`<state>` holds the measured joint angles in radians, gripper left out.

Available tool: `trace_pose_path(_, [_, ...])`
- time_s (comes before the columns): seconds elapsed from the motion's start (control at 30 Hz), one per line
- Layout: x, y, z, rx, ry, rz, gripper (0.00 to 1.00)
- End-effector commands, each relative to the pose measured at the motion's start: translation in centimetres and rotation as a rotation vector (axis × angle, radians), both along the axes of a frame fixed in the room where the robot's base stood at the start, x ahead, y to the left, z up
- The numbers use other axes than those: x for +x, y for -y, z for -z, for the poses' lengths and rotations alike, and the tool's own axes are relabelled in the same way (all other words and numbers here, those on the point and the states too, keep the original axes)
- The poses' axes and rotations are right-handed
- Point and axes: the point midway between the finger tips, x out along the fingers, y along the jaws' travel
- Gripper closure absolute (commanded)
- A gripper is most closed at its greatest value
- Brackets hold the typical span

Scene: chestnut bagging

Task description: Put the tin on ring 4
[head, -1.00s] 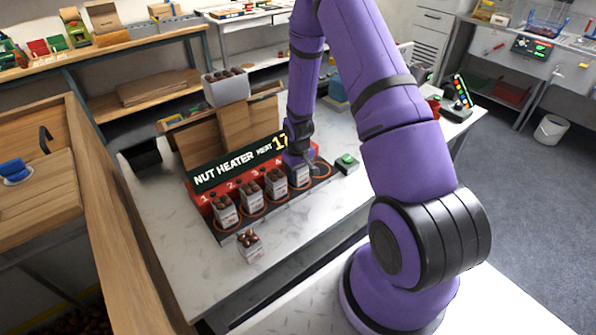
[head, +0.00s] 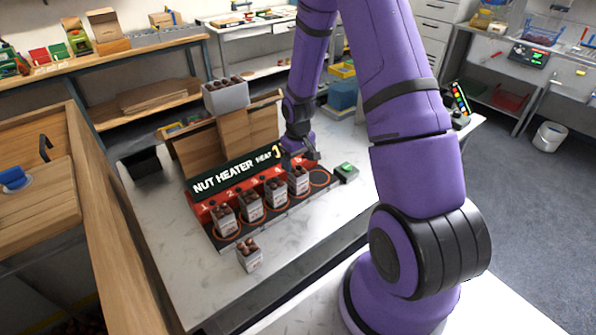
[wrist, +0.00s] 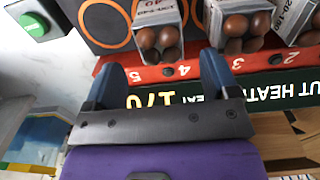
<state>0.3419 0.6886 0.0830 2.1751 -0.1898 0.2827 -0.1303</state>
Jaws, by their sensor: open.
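The nut heater (head: 208,226) has a row of orange rings under a red strip numbered 1 to 5. A small white tin of chestnuts (head: 298,181) stands upright at ring 4; in the wrist view it (wrist: 158,32) is in line with the number 4. Similar tins stand at ring 1 (head: 225,219), ring 2 (head: 250,207) and ring 3 (head: 275,192). Ring 5 (head: 319,178) is empty. My gripper (head: 311,154) is above and behind the ring 4 tin. Its fingers (wrist: 162,75) are spread, with nothing between them and the tin beyond their tips.
Another filled tin (head: 250,257) stands on the table in front of the heater. A green button (head: 346,169) is right of ring 5. A grey bin of chestnuts (head: 226,97) stands above the wooden boards behind the heater. The table front is mostly clear.

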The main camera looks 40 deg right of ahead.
Motion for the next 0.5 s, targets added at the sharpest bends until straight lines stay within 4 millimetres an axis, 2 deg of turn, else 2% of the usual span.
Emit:
trace_pose_path(0.13, [0.0, 0.0, -2.1, 0.000, 0.001, 0.001, 0.19])
trace_pose_path(0.37, [0.0, -0.1, -3.8, -0.002, 0.002, 0.001, 0.19])
trace_pose_path(0.5, [-0.1, -0.6, -6.7, -0.016, 0.024, 0.000, 0.19])
